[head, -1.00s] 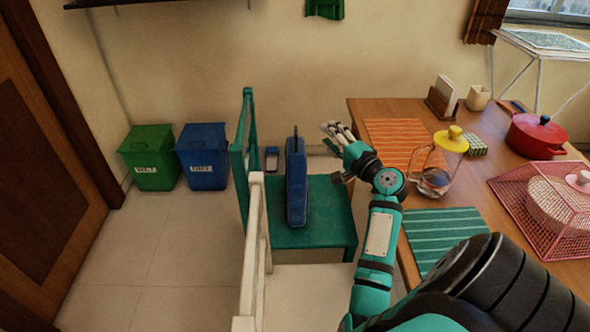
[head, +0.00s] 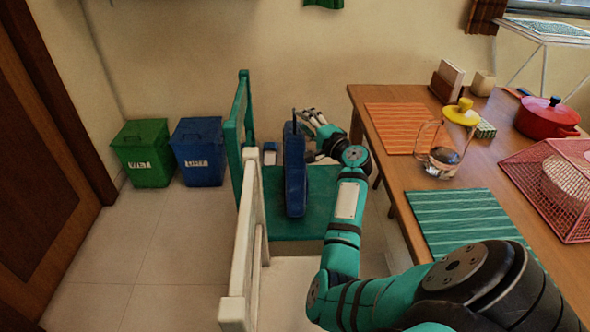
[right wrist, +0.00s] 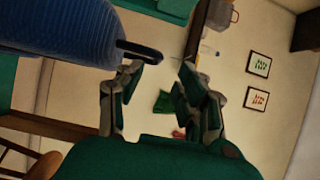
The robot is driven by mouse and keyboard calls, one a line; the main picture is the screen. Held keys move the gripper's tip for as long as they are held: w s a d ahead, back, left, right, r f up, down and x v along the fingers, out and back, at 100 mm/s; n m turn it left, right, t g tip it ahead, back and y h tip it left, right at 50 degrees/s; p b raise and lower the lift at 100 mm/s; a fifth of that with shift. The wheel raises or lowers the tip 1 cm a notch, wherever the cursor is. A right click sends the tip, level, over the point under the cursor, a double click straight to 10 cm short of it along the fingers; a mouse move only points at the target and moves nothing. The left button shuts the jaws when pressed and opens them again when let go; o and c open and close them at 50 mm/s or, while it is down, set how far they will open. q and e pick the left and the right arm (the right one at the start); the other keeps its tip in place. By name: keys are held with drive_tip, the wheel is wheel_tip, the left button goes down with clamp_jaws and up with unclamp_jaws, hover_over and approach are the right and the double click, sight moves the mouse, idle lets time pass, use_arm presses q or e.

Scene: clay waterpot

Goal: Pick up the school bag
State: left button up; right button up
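The blue school bag (head: 295,178) stands upright on the seat of the teal chair (head: 322,222), with its dark handle (head: 293,121) on top. In the right wrist view the bag (right wrist: 60,30) fills the upper left, and its handle (right wrist: 140,51) sticks out towards the fingers. My right gripper (head: 312,117) is close to the right side of the bag's top. In the right wrist view the gripper (right wrist: 160,72) is open, with a clear gap between its fingers. The handle lies just past the left fingertip; I cannot tell if they touch. My left gripper is not in view.
A white chair (head: 252,235) stands in front of the teal one. The wooden table (head: 405,172) with a glass pitcher (head: 445,150) and a red pot (head: 545,117) is to the right. Green (head: 143,155) and blue (head: 198,155) bins stand by the wall. The left floor is clear.

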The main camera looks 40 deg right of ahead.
drive_tip(key=shift+w+d, duration=0.2)
drive_tip(key=shift+w, duration=0.8)
drive_tip(key=w, duration=0.2)
drive_tip(key=w+d+b, duration=0.1)
drive_tip(key=w, duration=0.1)
drive_tip(key=shift+w+f, duration=0.2)
drive_tip(key=shift+w, duration=0.1)
clamp_jaws()
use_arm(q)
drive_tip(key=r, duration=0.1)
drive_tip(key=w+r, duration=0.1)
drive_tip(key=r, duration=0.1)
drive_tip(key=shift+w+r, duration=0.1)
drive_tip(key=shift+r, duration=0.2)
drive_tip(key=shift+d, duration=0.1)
use_arm(e)
drive_tip(key=shift+d+r, duration=0.1)
drive_tip(key=shift+r, duration=0.05)
